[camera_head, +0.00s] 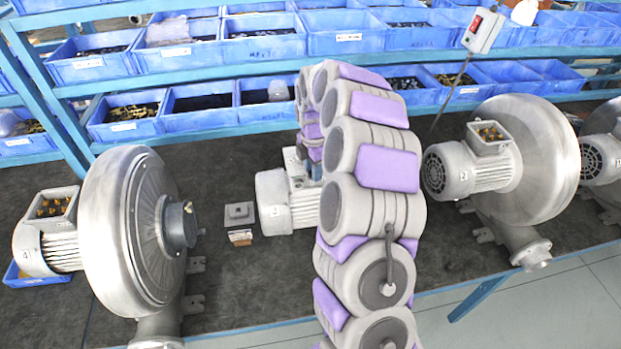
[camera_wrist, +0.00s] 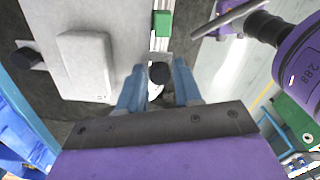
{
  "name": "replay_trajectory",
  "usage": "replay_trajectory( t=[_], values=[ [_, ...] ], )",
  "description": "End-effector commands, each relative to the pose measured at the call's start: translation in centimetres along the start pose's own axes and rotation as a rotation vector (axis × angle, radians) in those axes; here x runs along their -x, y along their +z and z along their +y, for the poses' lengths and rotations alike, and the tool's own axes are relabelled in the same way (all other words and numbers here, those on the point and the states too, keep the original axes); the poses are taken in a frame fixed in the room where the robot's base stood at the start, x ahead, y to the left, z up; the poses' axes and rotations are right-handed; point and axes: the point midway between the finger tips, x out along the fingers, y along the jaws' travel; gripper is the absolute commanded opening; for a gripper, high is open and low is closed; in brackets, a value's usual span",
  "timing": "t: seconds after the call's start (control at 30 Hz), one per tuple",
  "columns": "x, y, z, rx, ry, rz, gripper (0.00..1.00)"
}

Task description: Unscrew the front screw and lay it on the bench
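The wrist view shows a pale grey plate (camera_wrist: 60,35) with a raised block (camera_wrist: 85,60), probably part of the middle blower motor (camera_head: 290,200). A round black screw head (camera_wrist: 158,72) sits by its right edge. A second black head (camera_wrist: 25,57) is at the left edge. My gripper (camera_wrist: 160,80) has its two blue fingers on either side of the right head; I cannot tell whether they touch it or which head is the front screw.
A blower stands at the left (camera_head: 130,230) and another at the right (camera_head: 530,150). A small square grey piece (camera_head: 240,214) lies on the dark bench (camera_head: 240,280) left of the middle motor. Blue bins (camera_head: 345,40) fill the shelves behind. The bench has bare room around the grey piece.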

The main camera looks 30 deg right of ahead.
Motion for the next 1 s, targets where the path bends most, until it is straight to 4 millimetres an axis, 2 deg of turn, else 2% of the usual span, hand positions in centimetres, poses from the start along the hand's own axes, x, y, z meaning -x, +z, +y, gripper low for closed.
replay_trajectory(
  t=[1.0],
  values=[
    [-0.14,0.12,0.1,-1.338,0.002,0.001,0.34]
  ],
)
